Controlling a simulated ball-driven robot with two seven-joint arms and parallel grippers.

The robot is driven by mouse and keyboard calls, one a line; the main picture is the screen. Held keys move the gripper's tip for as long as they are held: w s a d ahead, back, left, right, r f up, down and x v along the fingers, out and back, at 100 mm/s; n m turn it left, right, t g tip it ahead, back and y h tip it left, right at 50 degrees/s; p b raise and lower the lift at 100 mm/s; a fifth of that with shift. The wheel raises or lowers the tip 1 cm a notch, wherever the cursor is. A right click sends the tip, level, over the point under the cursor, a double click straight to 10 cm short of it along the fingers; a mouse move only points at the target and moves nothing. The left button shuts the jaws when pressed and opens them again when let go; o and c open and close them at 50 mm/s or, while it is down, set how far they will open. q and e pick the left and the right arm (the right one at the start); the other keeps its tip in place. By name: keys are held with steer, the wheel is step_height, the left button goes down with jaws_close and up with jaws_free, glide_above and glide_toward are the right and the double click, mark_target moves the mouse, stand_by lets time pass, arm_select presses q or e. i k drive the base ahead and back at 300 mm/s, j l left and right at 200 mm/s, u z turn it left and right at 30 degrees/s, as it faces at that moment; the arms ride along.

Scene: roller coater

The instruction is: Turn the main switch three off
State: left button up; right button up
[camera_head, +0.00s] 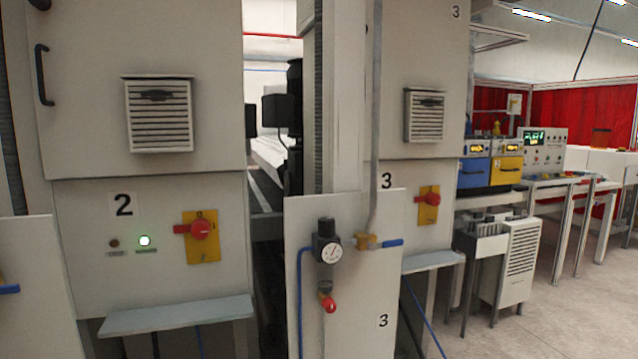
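Main switch three (430,198) is a red rotary handle on a yellow plate, on the grey cabinet marked 3 (437,150) right of centre. Its handle appears to lie roughly sideways, but it is small and the exact setting is hard to read. A similar red switch on a yellow plate, main switch two (199,230), is on the cabinet marked 2 at the left, with its handle pointing left. Neither of my grippers shows in the head view.
A panel marked 3 (350,290) with a pressure gauge (331,252) and a blue-handled valve (380,242) stands in front, left of switch three. Small shelves (177,315) jut out below the switches. Open floor (545,325) lies at the right.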

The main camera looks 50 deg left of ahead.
mark_target(433, 198)
steer(key=i+l+u, duration=0.15)
steer(key=u, duration=1.2)
steer(key=i+l, duration=0.35)
steer(key=l+u, duration=0.05)
steer(key=l, duration=0.05)
